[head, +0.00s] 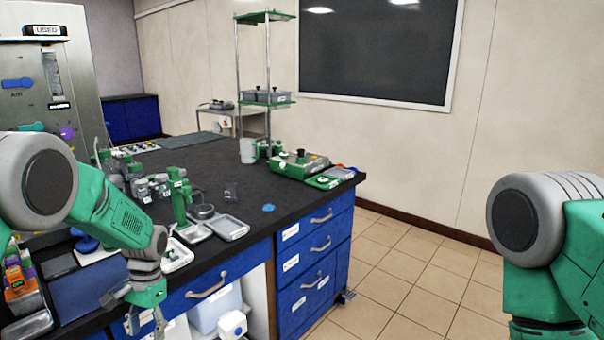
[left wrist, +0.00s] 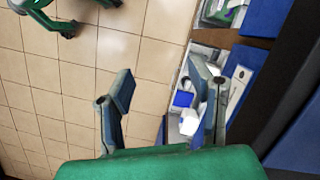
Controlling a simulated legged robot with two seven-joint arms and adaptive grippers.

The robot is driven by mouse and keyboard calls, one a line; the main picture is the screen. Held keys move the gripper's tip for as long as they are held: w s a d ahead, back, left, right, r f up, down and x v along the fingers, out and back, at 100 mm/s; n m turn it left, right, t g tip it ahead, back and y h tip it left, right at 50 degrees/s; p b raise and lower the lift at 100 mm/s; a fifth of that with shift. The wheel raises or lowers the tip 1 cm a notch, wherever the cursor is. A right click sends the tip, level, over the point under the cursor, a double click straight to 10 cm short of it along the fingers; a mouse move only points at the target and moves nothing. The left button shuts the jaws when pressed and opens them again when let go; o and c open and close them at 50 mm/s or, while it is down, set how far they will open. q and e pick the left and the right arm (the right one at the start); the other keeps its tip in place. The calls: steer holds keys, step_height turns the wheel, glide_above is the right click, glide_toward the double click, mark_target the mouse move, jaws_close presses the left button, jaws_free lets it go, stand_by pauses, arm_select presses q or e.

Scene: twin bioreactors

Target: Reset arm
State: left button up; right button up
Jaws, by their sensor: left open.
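My left arm (head: 105,205) comes in from the left and hangs bent in front of the bench's front edge. My left gripper (head: 146,322) is low at the bottom left of the head view, pointing down, beside the blue drawer front. In the left wrist view its two fingers stand apart with nothing between them (left wrist: 160,92); floor tiles and the cupboard opening show beyond. My right arm (head: 545,225) shows only its upper part at the right edge. Its gripper is out of view.
The black bench (head: 255,200) carries glassware, a green stand (head: 180,200), a grey tray (head: 227,227) and a green device (head: 298,163). Blue drawers (head: 315,260) with handles lie below. An open shelf holds white containers (head: 215,310). Tiled floor (head: 410,280) is clear at right.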

arm_select(q)
steer(key=s+d+f+n+t, duration=0.1)
steer(key=s+d+f, duration=0.2)
steer(key=s+f, duration=0.5)
steer(key=s+d+f, duration=0.2)
steer(key=s+f, duration=0.4)
steer(key=s, duration=0.4)
steer(key=s+d+r+n+t+h+b, duration=0.1)
steer(key=s+d+r+t, duration=0.1)
steer(key=s, duration=1.5)
steer(key=shift+s+r, duration=0.15)
steer(key=shift+r, duration=0.05)
arm_select(e)
steer(key=shift+d+f, duration=0.25)
steer(key=shift+f, duration=0.2)
steer(key=shift+d+f, duration=0.2)
steer(key=shift+f, duration=0.25)
arm_select(q)
steer(key=shift+d, duration=0.1)
steer(key=shift+a+f, duration=0.1)
steer(key=shift+a, duration=0.15)
arm_select(e)
steer(key=shift+a+r, duration=0.1)
steer(key=shift+a, duration=0.15)
arm_select(q)
steer(key=shift+d, duration=0.15)
arm_select(e)
steer(key=shift+d, duration=0.2)
